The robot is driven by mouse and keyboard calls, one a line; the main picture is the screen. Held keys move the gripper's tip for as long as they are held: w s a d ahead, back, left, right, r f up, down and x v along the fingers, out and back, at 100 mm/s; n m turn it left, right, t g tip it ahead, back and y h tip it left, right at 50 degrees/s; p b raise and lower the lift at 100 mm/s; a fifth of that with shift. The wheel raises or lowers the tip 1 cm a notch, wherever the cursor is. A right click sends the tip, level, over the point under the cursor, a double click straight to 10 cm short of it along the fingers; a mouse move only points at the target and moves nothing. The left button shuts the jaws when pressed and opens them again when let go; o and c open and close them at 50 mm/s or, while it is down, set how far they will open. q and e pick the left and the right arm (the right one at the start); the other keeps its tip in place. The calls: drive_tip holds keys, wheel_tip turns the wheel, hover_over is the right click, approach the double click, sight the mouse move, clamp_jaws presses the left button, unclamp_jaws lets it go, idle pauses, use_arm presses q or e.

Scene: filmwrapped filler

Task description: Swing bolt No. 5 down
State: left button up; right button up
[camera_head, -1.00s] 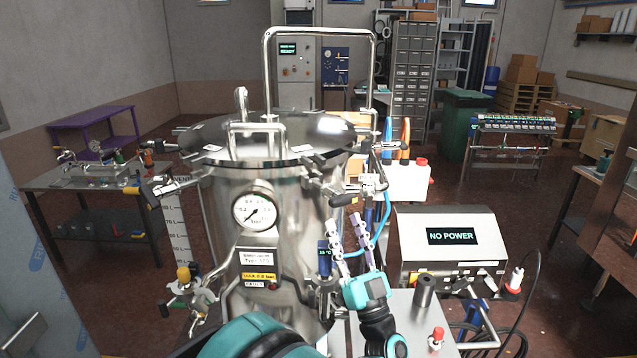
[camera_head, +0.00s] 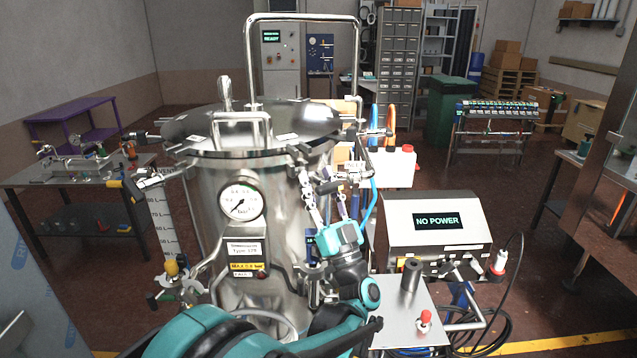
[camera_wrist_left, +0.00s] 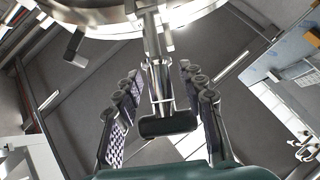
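A steel pressure vessel (camera_head: 215,175) stands in front of me with its domed lid (camera_head: 290,118) on. Swing bolts sit around the lid rim; their numbers are not legible, so I cannot tell which is No. 5. My left gripper (camera_head: 328,190) is open below the front right of the rim, its fingers pointing up. In the left wrist view, the gripper (camera_wrist_left: 160,92) has a swing bolt (camera_wrist_left: 156,75) with a dark end piece (camera_wrist_left: 168,124) between its spread fingers. No finger clearly touches it. My right gripper is not in view.
A pressure gauge (camera_head: 240,202) is on the vessel front. A blue hose (camera_head: 370,205) runs close right of the gripper. A control box reading NO POWER (camera_head: 437,222) stands farther right.

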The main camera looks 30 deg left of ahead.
use_arm(q)
drive_tip(key=shift+d, duration=0.1)
clamp_jaws()
drive_tip(key=shift+r+g+h+p, duration=0.3)
drive_tip(key=shift+r+g+p, duration=0.25)
drive_tip(key=shift+p, duration=0.5)
drive_tip(key=shift+o, duration=1.3)
unclamp_jaws()
drive_tip(key=shift+f, duration=0.1)
drive_tip(key=shift+a, duration=0.2)
drive_tip(key=shift+d, duration=0.1)
